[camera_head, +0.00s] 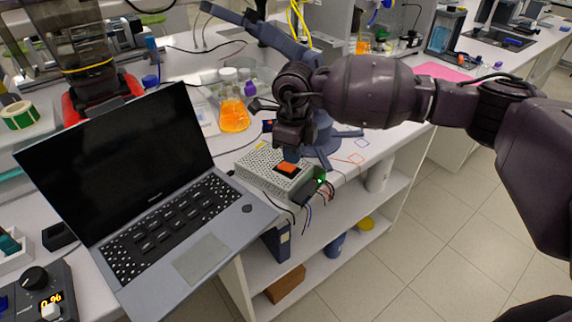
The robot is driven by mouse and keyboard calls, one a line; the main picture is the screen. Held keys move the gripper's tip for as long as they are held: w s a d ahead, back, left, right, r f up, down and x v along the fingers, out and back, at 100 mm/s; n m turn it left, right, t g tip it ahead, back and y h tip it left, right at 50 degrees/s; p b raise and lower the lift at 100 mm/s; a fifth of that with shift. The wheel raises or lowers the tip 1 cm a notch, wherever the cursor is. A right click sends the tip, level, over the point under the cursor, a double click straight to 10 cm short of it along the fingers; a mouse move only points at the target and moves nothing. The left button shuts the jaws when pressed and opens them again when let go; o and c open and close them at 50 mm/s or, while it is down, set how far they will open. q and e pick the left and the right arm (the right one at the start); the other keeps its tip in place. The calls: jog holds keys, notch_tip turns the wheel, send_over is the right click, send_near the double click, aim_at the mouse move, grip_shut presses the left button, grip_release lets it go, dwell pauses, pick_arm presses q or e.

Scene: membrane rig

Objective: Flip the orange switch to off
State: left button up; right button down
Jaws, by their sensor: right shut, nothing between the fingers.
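The orange switch (287,168) sits on top of a perforated metal power supply box (258,172) near the front edge of the bench. A small green light glows at the box's right end. My right gripper (291,154) comes in from the right, points down and is shut and empty just above the switch. A small gap or light contact between fingertips and switch cannot be told apart. The switch's tilt is too small to read. My left gripper is not in view.
An open laptop (188,255) stands close to the left of the box. An orange-filled flask (233,116) stands behind it. A blue-grey bench arm (318,140) rises just behind my gripper. Wires hang from the box over the bench edge.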

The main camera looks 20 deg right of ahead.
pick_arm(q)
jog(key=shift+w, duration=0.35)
pick_arm(e)
jog(key=shift+f, duration=0.3)
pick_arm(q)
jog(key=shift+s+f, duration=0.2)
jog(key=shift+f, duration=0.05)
pick_arm(e)
jog(key=shift+f, duration=0.2)
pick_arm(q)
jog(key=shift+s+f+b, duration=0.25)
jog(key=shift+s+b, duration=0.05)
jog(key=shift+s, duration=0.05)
pick_arm(e)
jog(key=shift+f, duration=0.2)
